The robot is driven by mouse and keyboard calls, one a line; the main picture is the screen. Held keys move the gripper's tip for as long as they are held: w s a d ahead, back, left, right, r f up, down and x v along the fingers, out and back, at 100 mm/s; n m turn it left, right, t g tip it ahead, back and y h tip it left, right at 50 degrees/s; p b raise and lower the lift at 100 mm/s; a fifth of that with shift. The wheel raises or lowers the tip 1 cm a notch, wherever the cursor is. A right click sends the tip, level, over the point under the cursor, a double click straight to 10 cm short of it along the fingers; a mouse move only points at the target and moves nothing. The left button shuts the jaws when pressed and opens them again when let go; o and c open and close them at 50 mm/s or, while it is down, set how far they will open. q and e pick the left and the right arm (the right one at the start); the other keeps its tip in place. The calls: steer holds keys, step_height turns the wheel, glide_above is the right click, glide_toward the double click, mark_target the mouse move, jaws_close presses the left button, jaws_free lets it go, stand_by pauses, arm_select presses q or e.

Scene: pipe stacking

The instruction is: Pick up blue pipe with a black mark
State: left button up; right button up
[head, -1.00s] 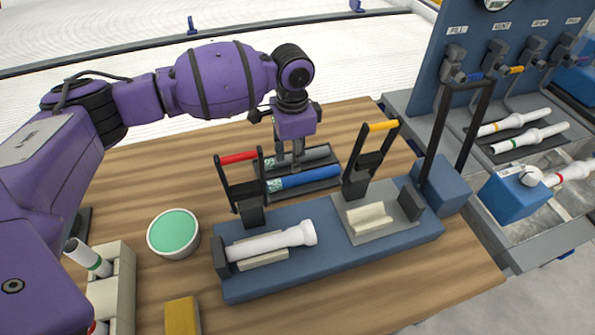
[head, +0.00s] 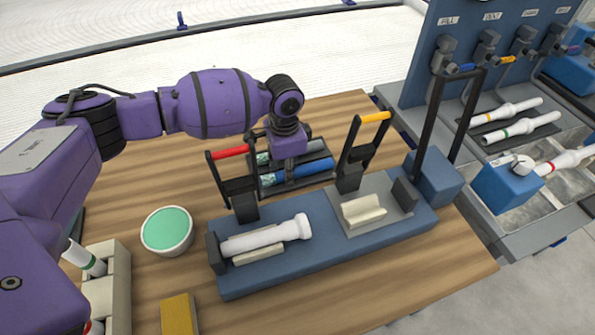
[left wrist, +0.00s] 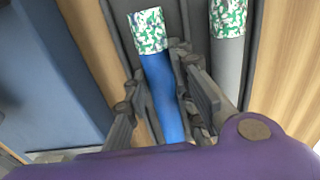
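The blue pipe (head: 307,169) lies in a black tray (head: 267,191) behind the blue fixture. Its near-left end has a green-and-white speckled band, also clear on the blue pipe (left wrist: 162,85) in the left wrist view. No black mark shows on it. My left gripper (head: 287,172) points down over the tray. In the left wrist view my left gripper (left wrist: 160,88) has one finger on each side of the blue pipe, with a small gap at the left finger. A grey pipe (head: 313,146) with a similar band lies beside it. My right gripper is out of view.
The blue fixture (head: 330,243) holds a white pipe (head: 265,238) and has red-handled (head: 230,152) and yellow-handled (head: 376,116) clamps close to the tray. A green-topped bowl (head: 167,231) and a yellow block (head: 179,315) stand left. Valves and more pipes are at right.

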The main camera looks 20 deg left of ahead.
arm_select(q)
jaws_close()
steer(key=shift+r, duration=0.15)
